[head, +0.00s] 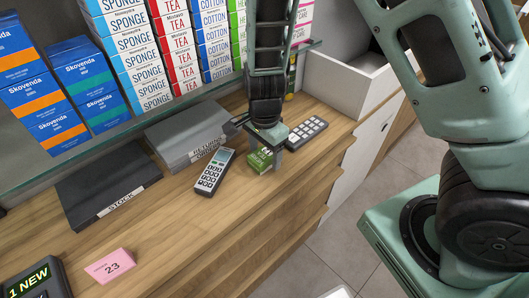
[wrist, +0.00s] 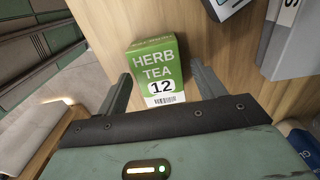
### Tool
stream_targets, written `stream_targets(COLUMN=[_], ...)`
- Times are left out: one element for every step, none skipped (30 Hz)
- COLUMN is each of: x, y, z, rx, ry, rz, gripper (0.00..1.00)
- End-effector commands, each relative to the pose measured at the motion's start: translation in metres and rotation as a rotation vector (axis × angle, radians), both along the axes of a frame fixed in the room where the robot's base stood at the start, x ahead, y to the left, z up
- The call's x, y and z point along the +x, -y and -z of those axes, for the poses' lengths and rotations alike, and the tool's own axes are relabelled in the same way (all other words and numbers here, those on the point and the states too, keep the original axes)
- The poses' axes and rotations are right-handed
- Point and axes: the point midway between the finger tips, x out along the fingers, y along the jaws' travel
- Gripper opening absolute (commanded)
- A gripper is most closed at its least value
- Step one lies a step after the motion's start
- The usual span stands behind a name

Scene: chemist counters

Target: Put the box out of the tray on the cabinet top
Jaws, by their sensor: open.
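A small green box marked HERB TEA 12 (head: 260,161) stands on the wooden cabinet top (head: 190,235), near its right-hand edge. In the wrist view the box (wrist: 155,60) lies between the two fingers of my gripper (wrist: 161,72), with a gap on either side. My gripper (head: 266,150) is open and low over the wood, right at the box. No tray is clear to me; a white open-topped bin (head: 345,85) stands behind, at the upper right, and its inside looks empty where it shows.
A keypad handset (head: 214,172) lies left of the box and another keypad (head: 307,130) behind right. Grey folders (head: 190,135), a dark STOCK folder (head: 105,190) and a pink card 23 (head: 110,265) lie farther left. Shelved boxes (head: 135,50) rise behind.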

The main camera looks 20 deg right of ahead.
Motion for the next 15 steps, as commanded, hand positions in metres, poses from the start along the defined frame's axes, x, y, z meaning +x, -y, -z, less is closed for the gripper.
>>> stream_targets(x=[0.000,0.001,0.000,0.001,0.001,0.001,0.001,0.001,0.000,0.000,0.000,0.000,0.000,0.000,0.001], y=[-0.001,-0.002,-0.001,-0.002,-0.002,-0.002,-0.002,-0.002,-0.002,-0.002,-0.002,-0.002,-0.002,-0.001,-0.001], z=[-0.009,-0.015,-0.023,-0.030,-0.036,-0.045,-0.052,-0.058,-0.066,-0.072,-0.078,-0.085,-0.090,-0.094,-0.099], rx=[0.002,0.002,0.002,0.003,0.003,0.003,0.003,0.003,0.003,0.002,0.003,0.002,0.003,0.003,0.002], ry=[0.003,0.004,0.003,0.005,0.005,0.005,0.004,0.005,0.004,0.004,0.004,0.004,0.004,0.003,0.003], rz=[-0.004,-0.003,-0.003,-0.005,-0.003,-0.004,-0.004,-0.004,-0.004,-0.003,-0.003,-0.004,-0.002,-0.002,-0.002], gripper=[0.69,0.69,0.69,0.69,0.69,0.69,0.69,0.69,0.69,0.69,0.69,0.69,0.69,0.69,0.69])
